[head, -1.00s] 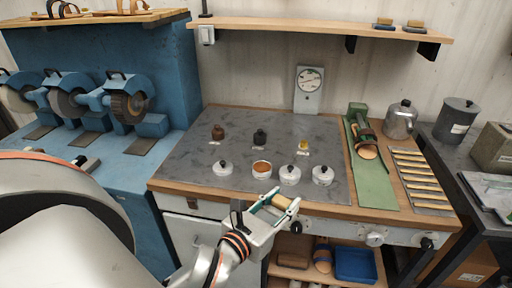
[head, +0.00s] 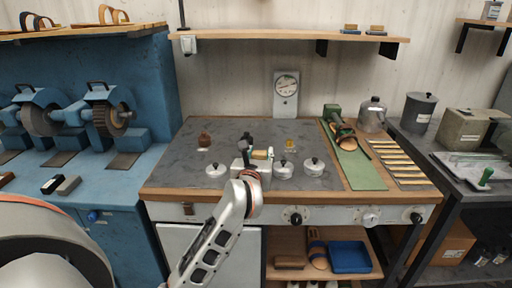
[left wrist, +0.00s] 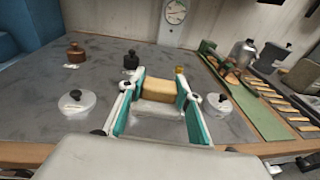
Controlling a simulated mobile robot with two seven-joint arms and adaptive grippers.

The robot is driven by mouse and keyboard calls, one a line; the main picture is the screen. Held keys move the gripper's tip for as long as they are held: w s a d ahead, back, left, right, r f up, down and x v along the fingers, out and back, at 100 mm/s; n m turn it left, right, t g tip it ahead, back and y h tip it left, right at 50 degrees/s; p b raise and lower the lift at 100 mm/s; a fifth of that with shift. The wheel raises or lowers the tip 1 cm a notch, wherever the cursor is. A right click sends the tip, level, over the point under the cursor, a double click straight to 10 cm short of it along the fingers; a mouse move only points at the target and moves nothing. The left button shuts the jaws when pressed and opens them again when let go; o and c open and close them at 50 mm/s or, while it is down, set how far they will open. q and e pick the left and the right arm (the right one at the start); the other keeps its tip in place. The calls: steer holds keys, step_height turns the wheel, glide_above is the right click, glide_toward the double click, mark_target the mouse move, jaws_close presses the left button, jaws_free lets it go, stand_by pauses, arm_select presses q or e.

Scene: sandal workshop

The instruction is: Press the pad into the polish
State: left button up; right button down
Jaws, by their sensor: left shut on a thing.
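My left gripper (head: 259,162) is over the row of tins on the grey bench top. It also shows in the left wrist view (left wrist: 160,110), with green-lined fingers shut on a tan pad (left wrist: 165,90). The pad shows small in the head view (head: 260,154). The open tin of brown polish is hidden behind or under my gripper, so I cannot tell whether the pad touches the polish. My right gripper is not in view.
Lidded white tins (head: 216,170) (head: 313,167) stand close on both sides of my gripper. Brown (head: 204,140) and yellow (head: 290,142) small pots stand behind. A green mat (head: 362,172) with a sandal form lies to the right.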

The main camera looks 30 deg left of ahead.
mark_target(255, 152)
arm_select(q)
steer(key=w+a+y+b, duration=0.1)
steer(key=w+a, duration=0.1)
steer(key=w+a+n+g+y+b, duration=0.1)
steer(key=w+a, duration=0.1)
steer(key=shift+w+a+r+b, duration=0.15)
steer(key=shift+w+a+b, duration=0.1)
steer(key=shift+b, duration=0.15)
step_height(255, 152, down, 4)
steer(key=shift+r+b, duration=0.2)
steer(key=shift+b, duration=1.05)
steer(key=shift+f+b, duration=0.35)
steer(key=shift+f, duration=0.1)
steer(key=shift+f+b, duration=0.3)
steer(key=shift+f, duration=0.2)
